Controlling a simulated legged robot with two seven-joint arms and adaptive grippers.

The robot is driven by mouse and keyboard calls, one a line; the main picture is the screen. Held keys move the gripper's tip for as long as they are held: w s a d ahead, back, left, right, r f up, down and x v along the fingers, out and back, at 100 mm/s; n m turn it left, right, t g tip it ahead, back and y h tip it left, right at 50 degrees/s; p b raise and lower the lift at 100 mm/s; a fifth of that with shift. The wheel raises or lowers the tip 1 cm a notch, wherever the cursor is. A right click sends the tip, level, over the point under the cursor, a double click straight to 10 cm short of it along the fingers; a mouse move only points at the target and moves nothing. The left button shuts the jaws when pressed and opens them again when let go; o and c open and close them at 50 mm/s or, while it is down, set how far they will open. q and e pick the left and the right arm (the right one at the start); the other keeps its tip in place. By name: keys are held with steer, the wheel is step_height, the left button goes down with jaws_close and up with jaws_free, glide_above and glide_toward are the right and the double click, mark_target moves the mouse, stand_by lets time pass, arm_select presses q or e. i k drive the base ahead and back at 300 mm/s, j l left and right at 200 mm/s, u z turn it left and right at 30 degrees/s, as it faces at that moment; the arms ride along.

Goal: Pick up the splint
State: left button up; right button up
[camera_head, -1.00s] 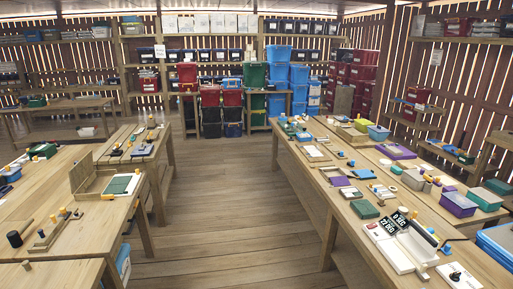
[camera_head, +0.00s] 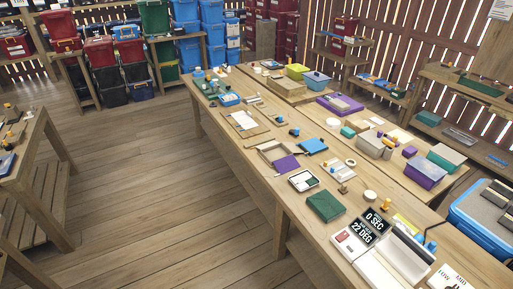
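I cannot tell which of the small items in the head view is the splint. Many small parts lie on the long wooden table (camera_head: 262,199) at the right, too small to name surely. Neither of my grippers is in view.
On the table are a black display (camera_head: 367,227) reading "0 SEC" and "22 DEG", a white tray (camera_head: 408,250), a green box (camera_head: 325,206) and a purple bin (camera_head: 426,172). A blue container (camera_head: 468,224) stands at the right. Wooden floor left of the table is clear.

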mark_target(251, 144)
steer(key=i+j+z, duration=0.3)
steer(key=i+j, duration=0.35)
steer(key=i+j+z, duration=0.3)
steer(key=i+j, duration=0.45)
steer(key=j, duration=0.1)
